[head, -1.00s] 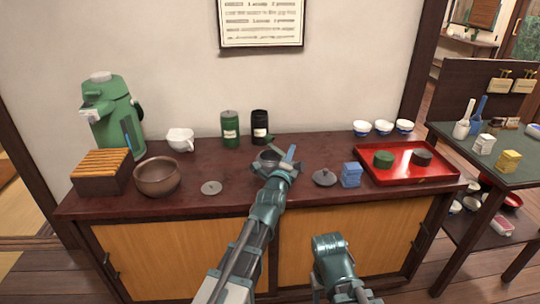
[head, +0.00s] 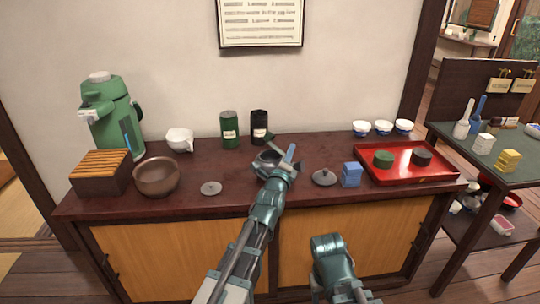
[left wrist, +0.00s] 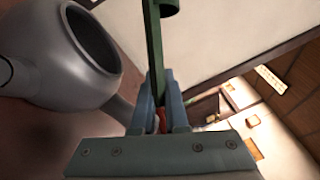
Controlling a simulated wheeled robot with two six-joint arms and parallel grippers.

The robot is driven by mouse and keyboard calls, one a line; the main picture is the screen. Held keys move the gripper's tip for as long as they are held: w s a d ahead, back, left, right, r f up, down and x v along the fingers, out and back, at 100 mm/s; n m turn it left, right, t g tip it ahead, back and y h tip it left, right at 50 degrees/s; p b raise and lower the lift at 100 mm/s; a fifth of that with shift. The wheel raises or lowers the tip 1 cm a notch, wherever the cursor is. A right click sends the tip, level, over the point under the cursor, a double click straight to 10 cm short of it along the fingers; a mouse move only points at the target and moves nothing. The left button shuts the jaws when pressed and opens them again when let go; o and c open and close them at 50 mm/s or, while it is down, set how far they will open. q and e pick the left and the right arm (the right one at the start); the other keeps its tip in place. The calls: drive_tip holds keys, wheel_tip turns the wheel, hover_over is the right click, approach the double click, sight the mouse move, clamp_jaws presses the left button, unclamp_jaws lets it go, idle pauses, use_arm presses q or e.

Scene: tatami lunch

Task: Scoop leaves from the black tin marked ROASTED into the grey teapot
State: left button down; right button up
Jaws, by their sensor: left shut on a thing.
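The black tin (head: 259,127) stands upright at the back of the cabinet top, its lid off. The grey teapot (head: 266,159) is in front of it, partly hidden by my left gripper (head: 284,157). My left gripper is shut on a green scoop (left wrist: 154,50), which sticks out beyond the fingers and curls at its end. In the left wrist view the teapot (left wrist: 50,55) is open and close beside the scoop. The scoop's end lies outside its mouth there. Whether the scoop holds leaves I cannot tell. My right arm shows low in the head view, but its gripper does not.
A green tin (head: 229,130) stands left of the black one. A dark lid (head: 324,177), a blue box (head: 351,174) and a red tray (head: 440,176) with two round lids lie right. A copper bowl (head: 156,178) and a grey disc (head: 211,188) lie left.

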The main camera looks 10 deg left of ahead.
use_arm(q)
drive_tip(key=shift+a+r+m, duration=0.1)
drive_tip(key=shift+r+m, duration=0.05)
drive_tip(key=shift+m, duration=0.25)
idle(0.8)
